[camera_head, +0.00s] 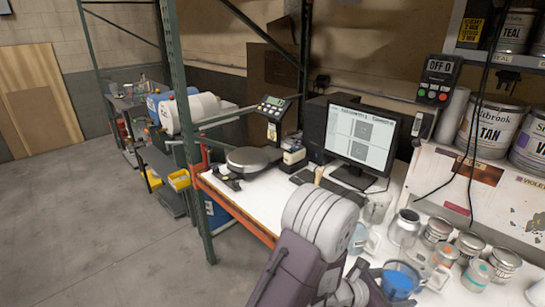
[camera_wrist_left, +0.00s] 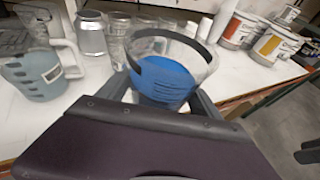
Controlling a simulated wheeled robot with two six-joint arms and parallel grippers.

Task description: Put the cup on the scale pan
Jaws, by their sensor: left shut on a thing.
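The cup (camera_head: 401,278), clear with blue contents and a dark band round its rim, is at the lower right of the head view. In the left wrist view the cup (camera_wrist_left: 166,75) stands roughly upright between my fingers. My left gripper (camera_wrist_left: 158,97) is shut on it; the wrist housing hides the cup's base, so I cannot tell whether it touches the table. The left gripper (camera_head: 393,290) also shows in the head view. The scale pan (camera_head: 254,156), round and grey, is empty at the far left end of the white table, well away from the cup. My right gripper is out of view.
A keyboard and monitor (camera_head: 361,134) stand between the scale and the cup. A light blue jug (camera_wrist_left: 38,72), a silver bottle (camera_head: 405,227) and several jars (camera_head: 468,245) crowd the table near my gripper. A green rack post (camera_head: 185,130) rises beside the scale.

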